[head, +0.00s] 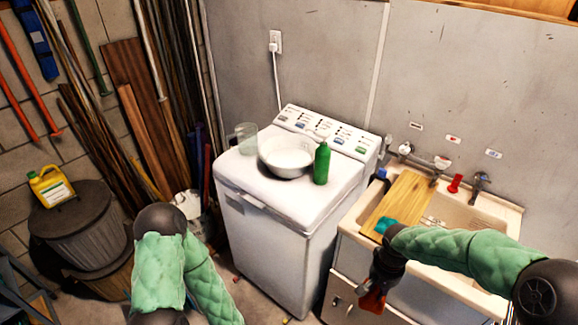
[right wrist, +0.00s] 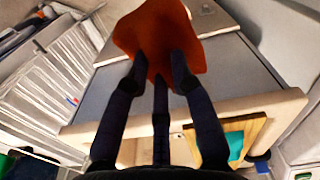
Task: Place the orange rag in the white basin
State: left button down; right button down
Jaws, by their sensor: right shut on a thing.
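The orange rag (head: 373,302) hangs from my right gripper (head: 380,283), in front of the sink cabinet in the head view. In the right wrist view the rag (right wrist: 160,32) lies between the fingertips of my right gripper (right wrist: 160,78), which is shut on it. The white basin (head: 288,168), a round bowl, stands upright on top of the white washing machine, left of and farther back than my right gripper. My left arm shows at the lower left of the head view, but its gripper is out of the picture.
A green bottle (head: 321,163) stands just right of the basin, and a clear jug (head: 246,138) stands behind it to the left. The washing machine (head: 262,205) has some free top near its front. A wooden board (head: 402,197) lies over the sink (head: 458,212).

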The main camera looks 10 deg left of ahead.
aim_at(289, 164)
jog(key=i+j+u, duration=0.25)
jog(key=u, duration=0.2)
jog(key=i+j+u, duration=0.1)
jog(key=i+u, duration=0.4)
jog(key=k, duration=0.15)
